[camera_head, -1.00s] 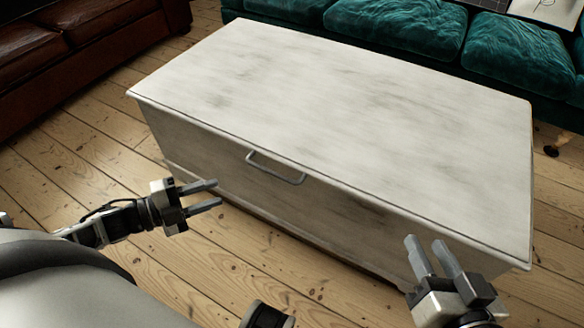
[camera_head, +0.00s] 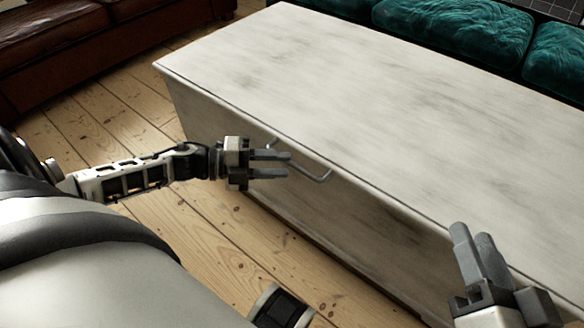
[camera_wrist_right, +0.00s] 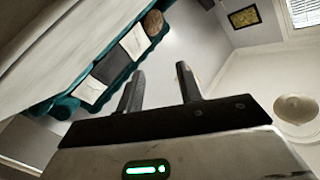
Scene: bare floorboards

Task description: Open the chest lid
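The whitewashed wooden chest (camera_head: 360,85) stands in the middle of the head view with its lid closed. A thin metal handle (camera_head: 318,177) sits on its front near the lid's edge. My left gripper (camera_head: 288,163) is open, its two fingers pointing right at the handle. The fingers hide part of the handle; I cannot tell whether they touch it. My right gripper (camera_head: 475,230) is open and empty near the chest's front right, fingers pointing up. In the right wrist view its fingers (camera_wrist_right: 160,80) are apart with nothing between them, and the chest (camera_wrist_right: 60,45) shows at upper left.
A teal sofa (camera_head: 455,30) stands close behind the chest. A brown leather sofa (camera_head: 60,50) is at the upper left. Bare floorboards (camera_head: 110,110) are clear left of the chest and in front of it.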

